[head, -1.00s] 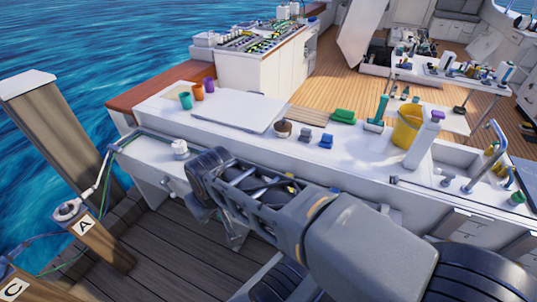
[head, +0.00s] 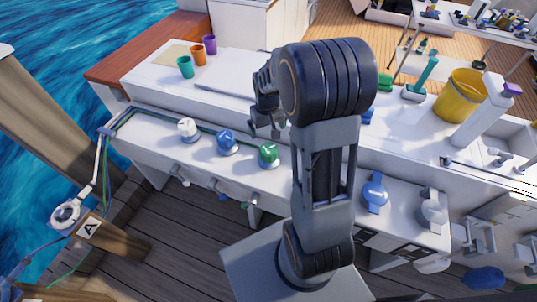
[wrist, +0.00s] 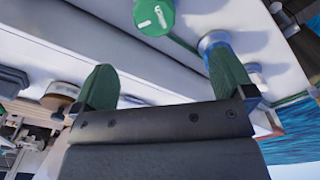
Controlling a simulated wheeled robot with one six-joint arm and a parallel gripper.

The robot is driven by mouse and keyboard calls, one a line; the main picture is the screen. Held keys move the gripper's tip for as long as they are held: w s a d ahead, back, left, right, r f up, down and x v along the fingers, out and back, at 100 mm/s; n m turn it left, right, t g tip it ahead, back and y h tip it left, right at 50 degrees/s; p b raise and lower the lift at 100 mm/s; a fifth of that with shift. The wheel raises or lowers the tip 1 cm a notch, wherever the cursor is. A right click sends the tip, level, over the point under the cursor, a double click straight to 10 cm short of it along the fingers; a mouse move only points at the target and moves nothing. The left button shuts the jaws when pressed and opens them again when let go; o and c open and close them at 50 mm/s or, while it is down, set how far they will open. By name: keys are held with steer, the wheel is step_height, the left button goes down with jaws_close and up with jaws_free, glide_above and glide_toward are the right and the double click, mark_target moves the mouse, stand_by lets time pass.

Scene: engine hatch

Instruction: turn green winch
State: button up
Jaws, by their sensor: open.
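The green winch (head: 268,153) stands on the white bench, rightmost of three winches in a row. In the wrist view the green winch (wrist: 153,15) shows its round top with white marks at the upper edge, beyond my fingertips. My gripper (head: 265,131) is open and hangs just behind and above the green winch, apart from it as far as I can tell. In the wrist view my gripper (wrist: 160,62) has its two green fingers spread with nothing between them. The blue winch (head: 227,141) is left of the green one. My arm hides part of the bench to the right.
A white winch (head: 187,127) stands at the left of the row. A green line runs along the bench behind the winches. Cups, a yellow bucket (head: 465,95) and a white bottle (head: 484,112) stand on the higher counter.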

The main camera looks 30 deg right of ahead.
mark_target(269, 150)
steer(key=f, duration=1.1)
steer(key=w+d+f, duration=0.1)
steer(key=f, duration=0.4)
steer(key=shift+d+f, duration=0.1)
steer(key=shift+f, duration=0.25)
steer(key=shift+b, duration=0.3)
steer(key=c, duration=0.9)
